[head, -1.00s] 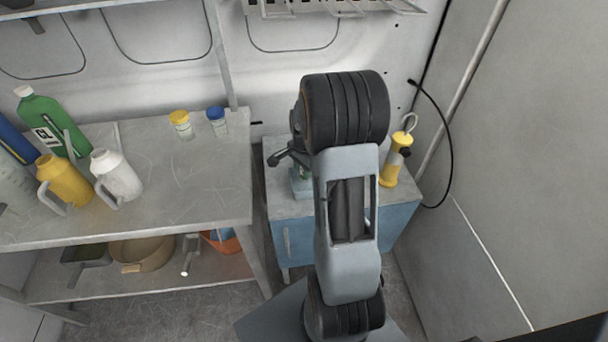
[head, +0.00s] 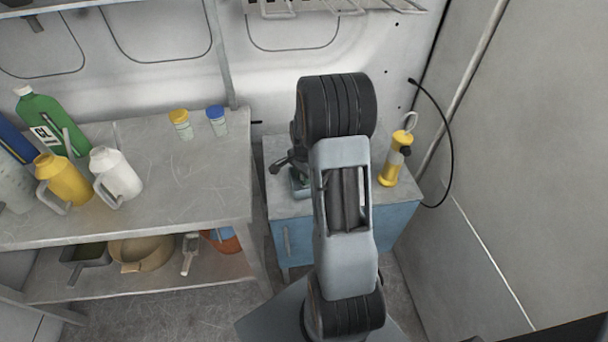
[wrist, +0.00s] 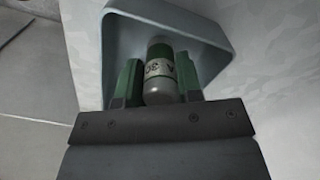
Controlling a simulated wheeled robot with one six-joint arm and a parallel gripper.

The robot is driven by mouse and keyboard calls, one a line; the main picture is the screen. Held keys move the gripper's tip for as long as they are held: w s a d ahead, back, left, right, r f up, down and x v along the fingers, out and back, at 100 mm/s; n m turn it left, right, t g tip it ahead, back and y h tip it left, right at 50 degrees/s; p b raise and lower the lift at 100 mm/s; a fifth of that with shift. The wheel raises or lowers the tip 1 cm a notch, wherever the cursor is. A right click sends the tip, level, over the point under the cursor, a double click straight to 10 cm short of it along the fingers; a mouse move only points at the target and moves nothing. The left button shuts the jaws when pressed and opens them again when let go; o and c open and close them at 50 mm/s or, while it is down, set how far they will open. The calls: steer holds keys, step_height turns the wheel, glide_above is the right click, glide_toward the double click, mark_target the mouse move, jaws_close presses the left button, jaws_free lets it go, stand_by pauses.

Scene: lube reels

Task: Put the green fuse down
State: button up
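The green fuse (wrist: 160,70) has a pale printed band and a grey end cap. In the wrist view it lies between the two green fingers of my gripper (wrist: 157,82), which close against its sides. Fuse and fingertips are over or inside a small blue-grey tray (wrist: 222,42) with raised walls. I cannot tell whether the fuse touches the tray floor. In the head view my arm hides most of the gripper and the fuse. Part of the tray (head: 301,191) shows left of the arm, on the blue cabinet (head: 398,228).
A yellow tool with a hook (head: 394,162) stands on the cabinet right of my arm. The metal workbench (head: 200,185) at left bears a white jug (head: 120,178), a yellow jug (head: 66,180), a green bottle (head: 58,122) and two small capped jars. A wall stands close at right.

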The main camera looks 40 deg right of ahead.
steer(key=o, duration=0.4)
step_height(320, 180, up, 12)
steer(key=shift+f+p, duration=0.2)
steer(key=shift+p, duration=0.2)
steer(key=s+a+r+n+t, duration=0.1)
steer(key=s+a+r+n, duration=0.2)
steer(key=s+a+n, duration=0.3)
steer(key=s+a+r+n+t, duration=0.2)
steer(key=s+a+r+n, duration=0.1)
steer(key=s+a+n, duration=0.4)
steer(key=shift+s+a+r+n, duration=0.3)
steer(key=shift+a+n, duration=1.6)
steer(key=shift+a, duration=0.65)
